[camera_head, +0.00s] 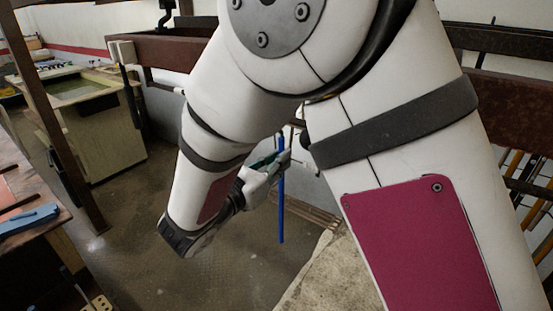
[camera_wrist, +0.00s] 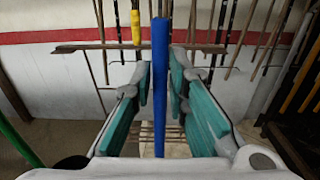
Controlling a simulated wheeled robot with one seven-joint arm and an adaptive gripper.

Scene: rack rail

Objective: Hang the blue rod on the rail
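The blue rod (camera_wrist: 160,90) stands upright between the teal-padded fingers of my gripper (camera_wrist: 160,82) in the wrist view. My gripper is shut on it. In the head view the rod (camera_head: 281,205) hangs down below my gripper (camera_head: 276,162), its lower end clear above the floor. The rail (camera_wrist: 110,46) is a thin brown horizontal bar in front of the wall, beyond the rod in the wrist view. The rod crosses in front of it there; I cannot tell how far apart they are. My arm hides most of the rail area in the head view.
Several thin rods hang along the rail, one with a yellow sleeve (camera_wrist: 135,27). More rods lean at the right. A green pole (camera_wrist: 18,140) is at the lower left. In the head view a workbench (camera_head: 20,205) and a pale cabinet (camera_head: 95,130) stand left; open floor lies between.

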